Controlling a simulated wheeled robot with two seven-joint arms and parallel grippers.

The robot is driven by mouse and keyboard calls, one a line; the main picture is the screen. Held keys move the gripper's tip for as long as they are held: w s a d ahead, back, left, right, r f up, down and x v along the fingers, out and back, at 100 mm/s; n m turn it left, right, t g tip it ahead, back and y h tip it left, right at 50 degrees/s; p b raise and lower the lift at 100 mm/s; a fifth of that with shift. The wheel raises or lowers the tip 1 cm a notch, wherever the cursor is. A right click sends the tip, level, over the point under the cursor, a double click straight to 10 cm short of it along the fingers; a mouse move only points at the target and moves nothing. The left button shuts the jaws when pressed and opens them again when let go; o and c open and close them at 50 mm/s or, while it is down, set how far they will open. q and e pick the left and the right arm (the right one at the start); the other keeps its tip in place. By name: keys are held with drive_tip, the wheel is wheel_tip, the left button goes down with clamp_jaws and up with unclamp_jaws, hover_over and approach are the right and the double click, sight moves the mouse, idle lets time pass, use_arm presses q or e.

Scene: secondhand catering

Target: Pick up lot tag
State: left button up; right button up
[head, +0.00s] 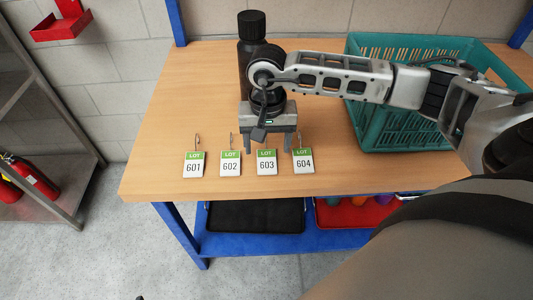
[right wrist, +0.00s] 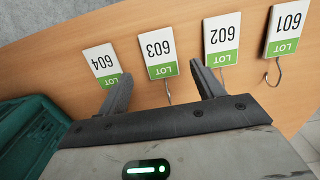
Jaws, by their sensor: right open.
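Lot tags lie in a row on the wooden table: tag 601 (head: 194,165), tag 602 (head: 230,164), tag 603 (head: 267,163) and tag 604 (head: 303,161). Each is white with a green LOT band and a wire hook at its top. My right gripper (head: 272,151) is open and empty, pointing down above the row near tag 603. In the right wrist view, the gripper's fingers (right wrist: 163,88) are spread on either side of tag 603's hook, with tag 603 (right wrist: 158,52) beyond the fingertips. Tag 602 (right wrist: 221,40) is near one fingertip. My left gripper is not in view.
A dark bottle (head: 252,62) stands at the back of the table. A teal crate (head: 362,125) is on the right. A black tray (head: 255,216) and a red tray (head: 352,213) sit on the blue shelf below. The table's left side is clear.

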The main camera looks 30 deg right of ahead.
sight(266, 158)
wheel_tip(266, 158, down, 3)
drive_tip(key=shift+w+f, duration=0.1)
drive_tip(key=c, duration=1.1)
drive_tip(key=shift+o, duration=0.2)
